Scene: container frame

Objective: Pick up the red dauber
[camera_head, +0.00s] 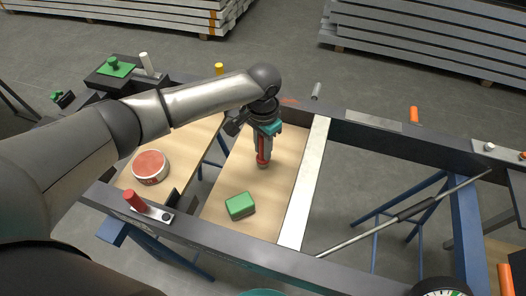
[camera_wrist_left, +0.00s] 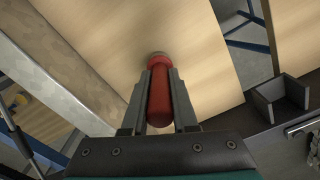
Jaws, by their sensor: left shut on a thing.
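The red dauber (camera_head: 263,158) is a slim red piece held upright over the right-hand wooden board. My left gripper (camera_head: 263,148) is shut on it, with its fingers on either side. In the left wrist view the dauber (camera_wrist_left: 159,97) shows between the two grey fingers of the gripper (camera_wrist_left: 160,85). Its round end points at the board; I cannot tell whether it touches the wood. My right gripper is not in view.
A green block (camera_head: 240,205) lies on the same board (camera_head: 222,190). A round red-topped tin (camera_head: 151,166) sits on the left board. A red handle (camera_head: 135,200) stands on the dark frame's near beam (camera_head: 225,244). A pale bar (camera_head: 303,185) crosses the frame.

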